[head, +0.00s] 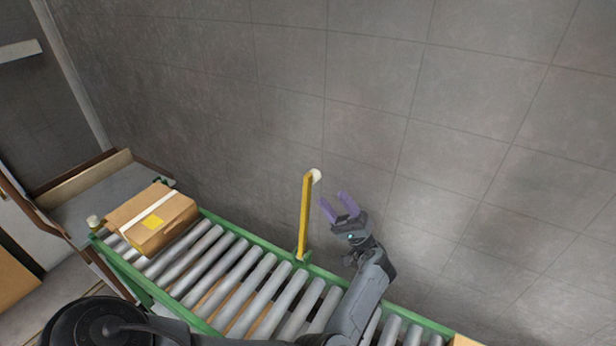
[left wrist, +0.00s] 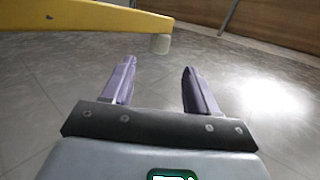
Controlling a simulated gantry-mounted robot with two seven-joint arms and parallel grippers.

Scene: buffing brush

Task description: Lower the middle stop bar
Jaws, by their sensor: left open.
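The middle stop bar (head: 305,218) is yellow and stands nearly upright from the far green rail of the roller conveyor. A whitish round knob (head: 316,175) is at its top. My left gripper (head: 338,207), with purple fingers, is open and empty just right of the bar's upper half, apart from it. In the left wrist view the bar (left wrist: 85,17) runs across the top left, and its knob (left wrist: 160,44) is beyond the open fingers (left wrist: 152,88), between them. My right gripper is not in view.
A taped cardboard box (head: 152,218) sits on the rollers at the left end of the conveyor (head: 255,285). Another carton edge (head: 464,341) shows at bottom right.

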